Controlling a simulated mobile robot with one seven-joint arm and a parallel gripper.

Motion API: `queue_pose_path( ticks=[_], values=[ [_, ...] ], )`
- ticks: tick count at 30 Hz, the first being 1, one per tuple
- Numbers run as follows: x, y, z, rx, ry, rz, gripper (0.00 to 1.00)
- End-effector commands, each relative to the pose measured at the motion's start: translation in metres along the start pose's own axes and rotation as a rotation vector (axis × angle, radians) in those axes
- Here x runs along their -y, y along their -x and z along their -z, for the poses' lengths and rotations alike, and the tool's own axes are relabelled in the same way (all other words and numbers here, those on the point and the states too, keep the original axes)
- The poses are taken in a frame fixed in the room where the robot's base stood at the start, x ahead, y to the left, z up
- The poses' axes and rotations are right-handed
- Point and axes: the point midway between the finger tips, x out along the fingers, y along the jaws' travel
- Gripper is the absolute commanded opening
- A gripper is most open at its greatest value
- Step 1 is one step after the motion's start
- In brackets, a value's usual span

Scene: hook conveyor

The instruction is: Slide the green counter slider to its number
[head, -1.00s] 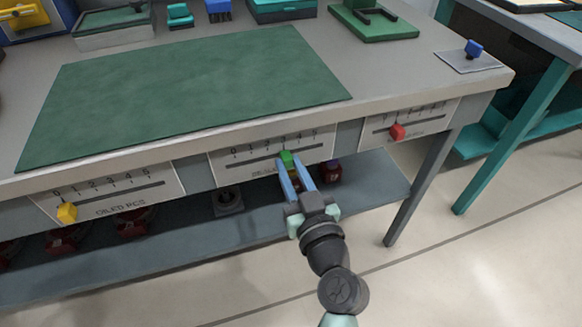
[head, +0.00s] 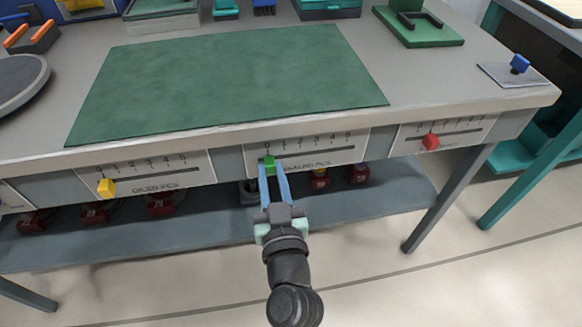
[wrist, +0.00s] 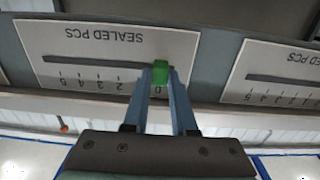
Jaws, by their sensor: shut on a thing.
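The green slider (head: 269,161) sits on the middle counter panel (head: 330,150) on the table's front edge, at the 0 end of its 0 to 5 scale. In the wrist view the panel (wrist: 100,52) appears upside down and reads SEALED PCS; the green slider (wrist: 160,74) stands by the 0 mark. My gripper (head: 271,170) is shut on the green slider, with one blue finger on each side of it. The wrist view also shows my gripper (wrist: 161,82) with the slider between its fingertips. The slot runs clear toward the higher numbers.
A yellow slider (head: 106,187) is on the OILED PCS panel to the left, near 0. A red slider (head: 431,142) is on the panel to the right. A shelf (head: 340,207) with several red objects lies below. A green mat (head: 235,80) covers the tabletop.

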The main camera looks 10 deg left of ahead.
Motion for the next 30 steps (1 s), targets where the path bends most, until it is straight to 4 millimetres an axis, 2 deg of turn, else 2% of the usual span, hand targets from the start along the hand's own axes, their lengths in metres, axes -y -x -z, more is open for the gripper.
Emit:
queue_pose_path(
  ticks=[1, 7, 8, 12, 23, 26, 30],
  values=[
    [0.006, 0.0, -0.001, 0.003, -0.002, 0.012, 0.0],
    [0.007, 0.0, -0.002, 0.003, -0.003, 0.016, 0.0],
    [0.007, 0.0, -0.002, 0.003, -0.003, 0.016, 0.28],
    [0.007, 0.0, -0.001, 0.003, -0.003, 0.015, 0.54],
    [0.004, 0.004, -0.001, 0.001, -0.003, 0.009, 0.55],
    [0.004, 0.015, -0.003, 0.002, -0.005, 0.008, 0.55],
    [0.004, 0.039, -0.004, 0.003, -0.004, 0.009, 0.55]
  ],
)
